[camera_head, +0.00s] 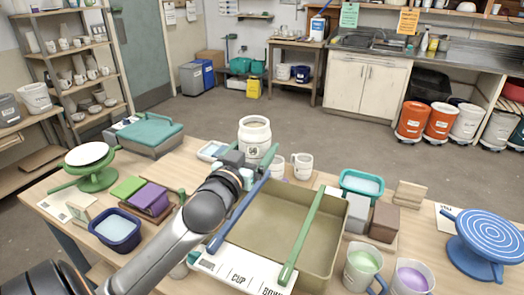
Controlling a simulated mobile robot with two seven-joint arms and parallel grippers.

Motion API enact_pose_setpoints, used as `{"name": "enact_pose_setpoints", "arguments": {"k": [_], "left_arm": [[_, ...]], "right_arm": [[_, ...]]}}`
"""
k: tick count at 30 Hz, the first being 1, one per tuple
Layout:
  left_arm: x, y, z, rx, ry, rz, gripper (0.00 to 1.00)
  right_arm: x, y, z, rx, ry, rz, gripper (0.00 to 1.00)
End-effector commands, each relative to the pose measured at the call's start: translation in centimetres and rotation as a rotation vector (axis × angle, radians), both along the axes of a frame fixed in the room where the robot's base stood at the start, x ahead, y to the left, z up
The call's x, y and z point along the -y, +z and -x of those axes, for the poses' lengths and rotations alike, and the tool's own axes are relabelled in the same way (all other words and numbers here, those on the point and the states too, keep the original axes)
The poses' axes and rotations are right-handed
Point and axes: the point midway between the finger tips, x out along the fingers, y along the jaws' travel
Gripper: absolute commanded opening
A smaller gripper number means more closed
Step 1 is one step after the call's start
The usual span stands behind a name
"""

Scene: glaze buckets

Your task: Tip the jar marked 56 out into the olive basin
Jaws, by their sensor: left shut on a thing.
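The jar marked 56 (254,134) is a cream, wide-mouthed jar with a dark mark on its front. It is upright at the far left edge of the olive basin (270,218). My left gripper (246,160) is shut on the jar's lower part, reaching in from the left. The arm and gripper hide the jar's base, so I cannot tell whether it touches the table. The basin is wide, rectangular and open, with a blue stick (238,216) and a green stick (303,236) lying across it. My right gripper is out of view.
A white mug (302,166) stands right of the jar. A teal tub (362,184) and blocks (384,220) sit right of the basin, with mugs (361,270) in front. A navy tub (115,231) and a blue turntable (487,240) flank the table.

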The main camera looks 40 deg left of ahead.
Motion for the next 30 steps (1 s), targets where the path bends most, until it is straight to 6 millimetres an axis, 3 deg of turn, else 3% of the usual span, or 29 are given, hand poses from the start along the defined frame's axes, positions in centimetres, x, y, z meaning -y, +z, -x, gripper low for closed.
{"name": "enact_pose_setpoints", "arguments": {"k": [10,19,30], "left_arm": [[0.1,-1.8,0.0,0.004,-0.002,-0.003,0.0],[0.0,-4.0,0.0,0.007,-0.001,-0.005,0.0],[-1.6,-2.8,0.6,-0.098,-0.001,-0.294,0.0]], "right_arm": [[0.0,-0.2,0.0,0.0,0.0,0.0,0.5],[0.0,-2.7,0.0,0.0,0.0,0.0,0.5],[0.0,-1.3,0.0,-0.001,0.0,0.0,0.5]]}}
